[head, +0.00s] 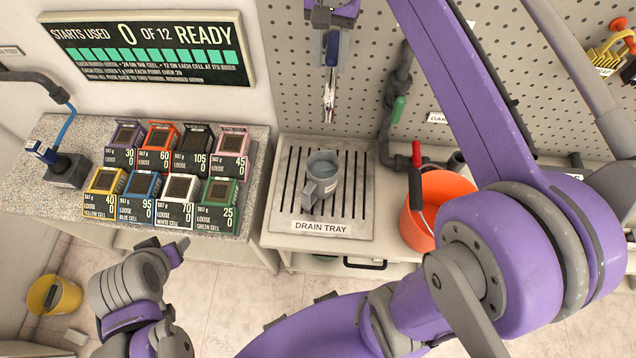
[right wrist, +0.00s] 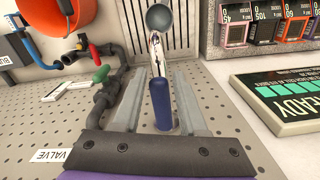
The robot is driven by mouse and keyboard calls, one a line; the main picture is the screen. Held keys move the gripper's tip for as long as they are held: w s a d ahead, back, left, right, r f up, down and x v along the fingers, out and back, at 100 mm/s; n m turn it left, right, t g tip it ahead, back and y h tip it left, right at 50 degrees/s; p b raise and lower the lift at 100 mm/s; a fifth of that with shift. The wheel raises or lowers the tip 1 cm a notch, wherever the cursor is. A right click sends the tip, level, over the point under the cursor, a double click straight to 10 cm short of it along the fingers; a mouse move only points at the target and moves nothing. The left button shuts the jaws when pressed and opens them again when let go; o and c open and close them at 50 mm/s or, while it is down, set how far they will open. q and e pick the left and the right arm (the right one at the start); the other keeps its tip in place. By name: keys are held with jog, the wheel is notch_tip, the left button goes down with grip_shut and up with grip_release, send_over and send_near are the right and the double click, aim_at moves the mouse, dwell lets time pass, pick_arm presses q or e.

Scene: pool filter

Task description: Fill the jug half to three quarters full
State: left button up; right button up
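The grey jug (head: 311,190) stands upright on the slatted drain tray (head: 361,215), its handle towards the front. A blue-grey surface like water shows inside; its exact level is hard to judge. My right gripper (head: 332,40) is up at the pegboard behind the jug. Its fingers are spread on both sides of a blue handle-like part (right wrist: 161,104), with gaps showing. A shiny, narrow piece (head: 328,95) extends below it; I cannot tell whether it is metal or water. My left arm's end (head: 172,252) is low at the left, its fingers not clear.
An orange bucket (head: 416,225) stands right of the tray, beside pipes with red (head: 416,160) and green (head: 398,110) handles. Several coloured cells (head: 220,192) fill the left counter. A tap (head: 66,168) is at far left. A yellow bucket (head: 66,295) is on the floor.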

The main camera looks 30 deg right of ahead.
jog(key=o, duration=0.5)
jog(key=shift+w+a, duration=0.1)
jog(key=shift+c, duration=0.2)
jog(key=o, duration=0.4)
jog(key=shift+w+r+p, duration=0.15)
jog(key=shift+r+p, duration=0.85)
jog(key=shift+r, duration=2.3)
pick_arm(q)
jog(key=w+r, duration=0.1)
jog(key=r, duration=0.1)
jog(key=shift+w+r, duration=0.35)
jog(key=shift+r, duration=0.05)
pick_arm(e)
jog(key=shift+s+r, duration=0.25)
jog(key=shift+s, duration=0.05)
pick_arm(q)
jog(key=shift+w, duration=0.15)
pick_arm(e)
jog(key=shift+w, duration=0.1)
jog(key=shift+r, duration=0.25)
notch_tip(320, 180, up, 10)
jog(key=shift+r, duration=0.1)
